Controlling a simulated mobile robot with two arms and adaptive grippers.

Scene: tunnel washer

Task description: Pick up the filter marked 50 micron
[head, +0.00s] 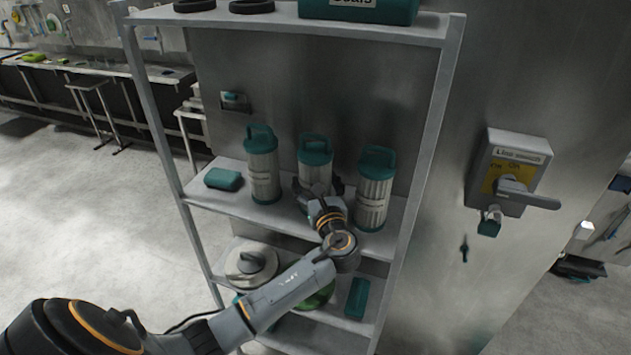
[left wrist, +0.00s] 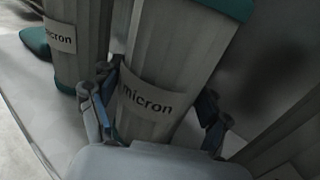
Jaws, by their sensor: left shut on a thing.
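Three filters stand upright in a row on the middle shelf (head: 240,213), each a grey pleated cylinder with a teal handled cap. They are the left filter (head: 264,172), the middle filter (head: 315,168) and the right filter (head: 374,195). My left gripper (head: 318,190) is at the middle filter, its fingers around the body. In the left wrist view the fingers sit on both sides of this filter (left wrist: 155,70), shut on it. Its label shows "micron"; the number is hidden or unreadable. The left filter's label (left wrist: 60,38) also reads "micron". My right gripper is not in view.
A teal block (head: 223,179) lies left of the filters. The lower shelf holds a round metal lid (head: 250,263), a green object (head: 316,296) and a teal box (head: 357,298). A teal box (head: 360,10) is on the top shelf. A switch box (head: 507,172) is right of the rack.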

